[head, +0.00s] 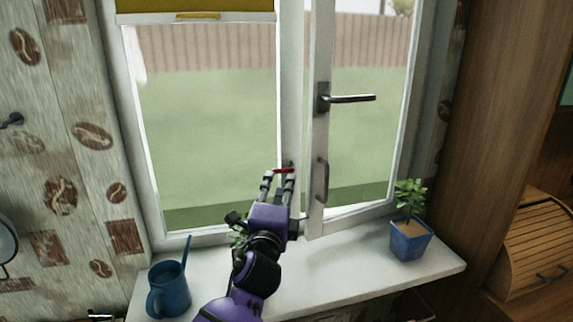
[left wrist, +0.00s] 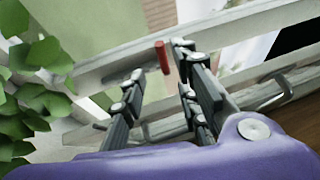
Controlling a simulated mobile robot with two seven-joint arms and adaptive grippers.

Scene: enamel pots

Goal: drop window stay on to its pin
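A small red bar (head: 284,170), which looks like the grip of the window stay, shows at the centre post of the window. In the left wrist view the red piece (left wrist: 162,57) stands between my two fingertips, with a visible gap on each side. My left gripper (head: 278,176) is open around it, its purple arm rising from below; it also shows in the left wrist view (left wrist: 160,62). The rest of the stay is hard to make out, and I cannot pick out its pin. My right gripper is not in view.
The right window sash (head: 318,215) stands slightly ajar, with a dark lever handle (head: 350,98) and a pull handle (head: 322,180). Leaves (left wrist: 35,100) crowd the wrist view's left.

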